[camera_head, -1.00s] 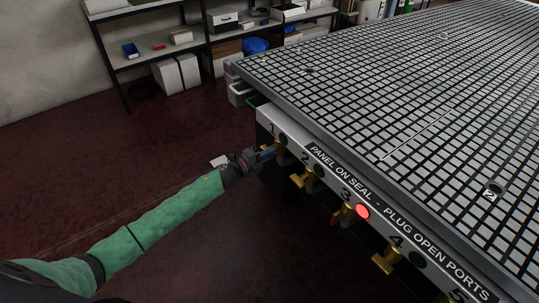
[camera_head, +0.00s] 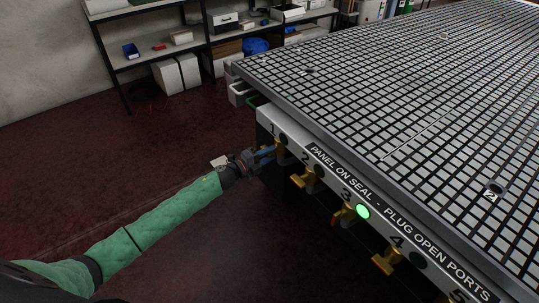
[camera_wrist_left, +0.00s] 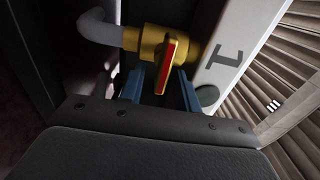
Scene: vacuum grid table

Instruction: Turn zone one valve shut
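The zone one valve is a brass valve at the "1" end of the panel, and in the wrist view its brass body (camera_wrist_left: 146,40) joins a grey hose on the left. Its handle (camera_wrist_left: 167,64), with a red stripe, lies crosswise to the body. My left gripper (camera_head: 270,152) is at this valve and hides part of it in the head view. In the left wrist view, its blue fingers (camera_wrist_left: 162,80) stand apart on either side of the handle, with a visible gap on the left. Contact on the right is unclear. My right gripper is not in view.
The light panel (camera_head: 325,160) runs along the table edge, with valves two (camera_head: 303,178), three (camera_head: 345,214) and four (camera_head: 386,262) below. The grid table (camera_head: 400,90) fills the right. Shelves (camera_head: 165,55) stand behind; open floor lies left.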

